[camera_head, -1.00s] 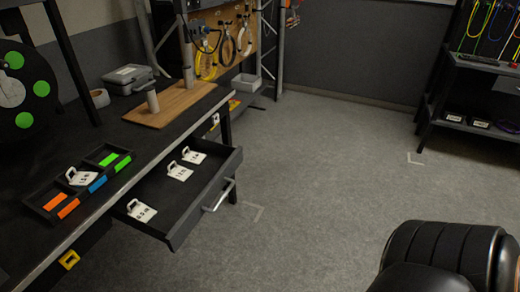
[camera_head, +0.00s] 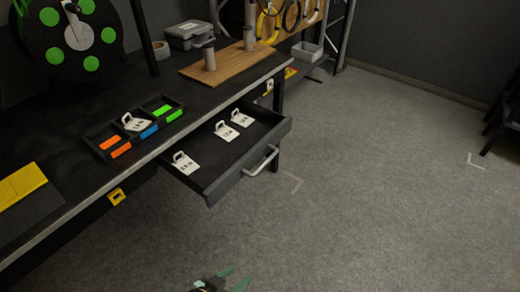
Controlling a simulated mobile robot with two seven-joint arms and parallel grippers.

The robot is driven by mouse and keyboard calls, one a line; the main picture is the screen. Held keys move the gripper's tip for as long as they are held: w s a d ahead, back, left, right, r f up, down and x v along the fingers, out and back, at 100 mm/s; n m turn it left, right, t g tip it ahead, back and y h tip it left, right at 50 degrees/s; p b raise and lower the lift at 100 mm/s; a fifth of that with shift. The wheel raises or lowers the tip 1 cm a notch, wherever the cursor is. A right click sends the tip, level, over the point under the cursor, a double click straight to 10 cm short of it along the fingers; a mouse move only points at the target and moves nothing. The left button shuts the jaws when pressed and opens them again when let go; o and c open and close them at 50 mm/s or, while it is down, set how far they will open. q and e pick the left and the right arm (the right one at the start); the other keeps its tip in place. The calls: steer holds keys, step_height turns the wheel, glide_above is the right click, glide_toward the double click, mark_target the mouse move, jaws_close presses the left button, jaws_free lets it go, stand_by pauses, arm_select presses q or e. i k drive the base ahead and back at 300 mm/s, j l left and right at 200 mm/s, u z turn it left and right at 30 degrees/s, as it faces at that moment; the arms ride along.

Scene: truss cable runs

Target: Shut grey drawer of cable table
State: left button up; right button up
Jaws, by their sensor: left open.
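The grey drawer (camera_head: 232,183) of the cable table (camera_head: 218,100) stands pulled out from under the tabletop. Its silver bar handle (camera_head: 262,161) is on the front face. White labelled tags lie inside it: one at the near left (camera_head: 185,163) and two toward the back right (camera_head: 227,130). My left gripper (camera_head: 235,278) shows at the bottom edge, its greenish fingertips apart and empty. In the picture it is below the drawer, clear of the handle. Most of the left arm is out of the frame. My right gripper is not in view.
On the tabletop are a sorting tray (camera_head: 101,144) with coloured labels, a wooden board (camera_head: 236,66) with pegs, a grey case (camera_head: 189,35), a yellow item (camera_head: 20,184) and a green-spotted reel (camera_head: 50,17). The floor (camera_head: 390,190) right of the drawer is clear.

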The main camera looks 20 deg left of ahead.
mark_target(222, 164)
steer(key=i+j+z, duration=0.1)
steer(key=j, duration=0.25)
steer(key=i+j, duration=0.25)
steer(key=j, duration=0.15)
steer(key=i+j+z, duration=0.15)
steer(key=j, duration=0.2)
